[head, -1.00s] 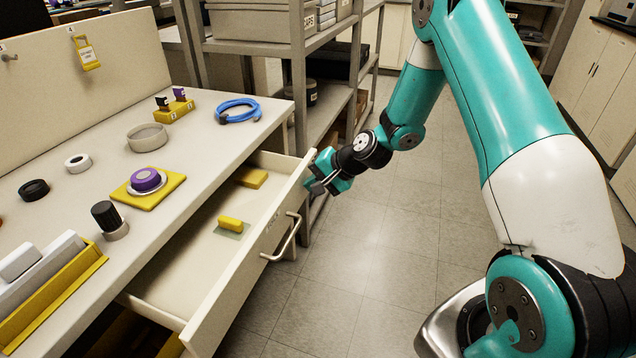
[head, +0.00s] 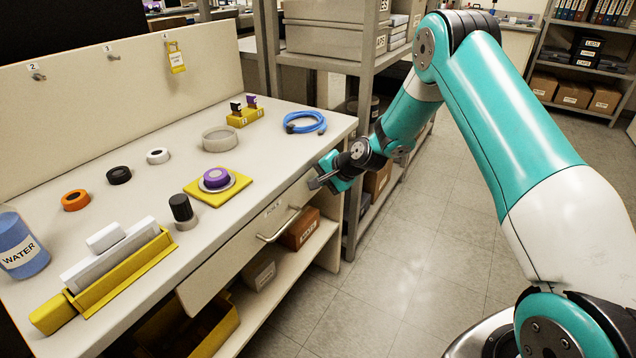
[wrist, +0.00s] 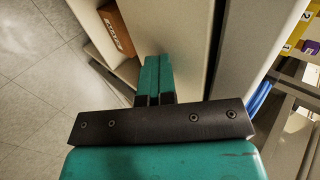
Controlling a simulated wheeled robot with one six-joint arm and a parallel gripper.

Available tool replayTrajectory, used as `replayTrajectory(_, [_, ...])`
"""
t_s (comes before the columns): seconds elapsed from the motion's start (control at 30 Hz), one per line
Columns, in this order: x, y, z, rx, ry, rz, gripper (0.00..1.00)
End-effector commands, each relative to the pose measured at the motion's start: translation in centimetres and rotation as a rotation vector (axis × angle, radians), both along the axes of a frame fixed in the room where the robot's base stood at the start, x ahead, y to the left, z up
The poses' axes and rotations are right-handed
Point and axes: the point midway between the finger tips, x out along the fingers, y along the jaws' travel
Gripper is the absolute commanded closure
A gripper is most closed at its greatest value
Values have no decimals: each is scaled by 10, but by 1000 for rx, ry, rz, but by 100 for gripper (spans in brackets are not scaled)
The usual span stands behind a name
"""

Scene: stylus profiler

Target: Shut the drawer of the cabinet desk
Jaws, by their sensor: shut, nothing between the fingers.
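The drawer (head: 250,243) of the cabinet desk (head: 215,222) is in or almost in under the desktop in the head view. Its inside is hidden, and I cannot tell whether its front is fully flush. Its bar handle (head: 280,228) is on the front. My gripper (head: 317,183) is shut and empty at the right end of the drawer front, near its upper edge. In the wrist view the closed fingers (wrist: 153,75) point at the pale front panel (wrist: 188,45). They look touching or very close; I cannot tell which.
On the desktop are a purple knob on a yellow plate (head: 217,181), a blue cable coil (head: 305,122) and a water bottle (head: 20,245). Below the drawer, an open shelf holds a brown box (head: 300,229). A metal rack (head: 368,110) stands right behind my gripper. The floor to the right is clear.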

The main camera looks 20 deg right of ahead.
Motion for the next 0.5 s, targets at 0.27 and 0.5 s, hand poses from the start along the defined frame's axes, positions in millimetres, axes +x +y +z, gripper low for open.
replayTrajectory(0.27, [5,6,2,4,-18,6,100])
replayTrajectory(0.5, [-5,-1,3,5,-15,10,100])
